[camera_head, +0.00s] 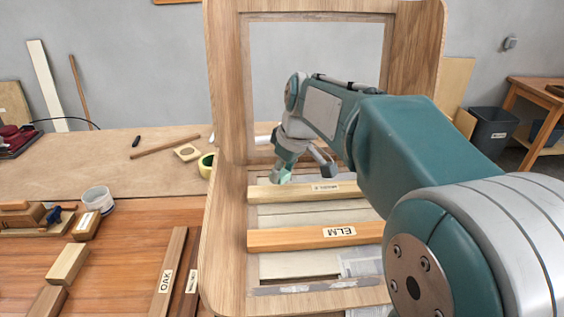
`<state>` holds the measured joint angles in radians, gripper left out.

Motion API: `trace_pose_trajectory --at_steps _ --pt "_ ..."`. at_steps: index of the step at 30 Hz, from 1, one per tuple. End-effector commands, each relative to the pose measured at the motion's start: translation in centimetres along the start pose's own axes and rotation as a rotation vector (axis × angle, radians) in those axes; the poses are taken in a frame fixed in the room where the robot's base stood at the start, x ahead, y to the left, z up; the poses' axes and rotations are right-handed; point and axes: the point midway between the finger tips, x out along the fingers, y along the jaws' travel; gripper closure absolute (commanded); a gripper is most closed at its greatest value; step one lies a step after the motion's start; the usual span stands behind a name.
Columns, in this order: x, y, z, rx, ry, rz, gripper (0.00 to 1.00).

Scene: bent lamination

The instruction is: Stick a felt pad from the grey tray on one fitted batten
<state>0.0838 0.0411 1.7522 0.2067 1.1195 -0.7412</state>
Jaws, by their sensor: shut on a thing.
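A bent wooden frame (226,220) stands on the bench, with an upright back and a flat seat part. Two fitted battens lie across the flat part: a pale one (268,193) towards the back with a white label, and an orange-brown one (282,238) labelled ELM nearer me. My gripper (284,177) points down just above the left part of the pale batten. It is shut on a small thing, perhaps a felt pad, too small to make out. I cannot tell whether it touches the batten. My arm hides the battens' right ends. I cannot make out the grey tray.
Loose battens, one labelled OVA (166,280), lie left of the frame. A bin (490,130) and side table (540,92) stand at far right.

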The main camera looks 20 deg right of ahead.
Motion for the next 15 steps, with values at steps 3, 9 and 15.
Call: trace_pose_trajectory --at_steps 3,9,15 --pt "0.63 -0.01 0.21 0.0 -0.001 0.0 0.78" --pt "1.01 -0.01 0.33 0.0 0.0 0.0 0.78" --pt "1.0 0.0 0.32 0.0 0.0 0.0 0.78"
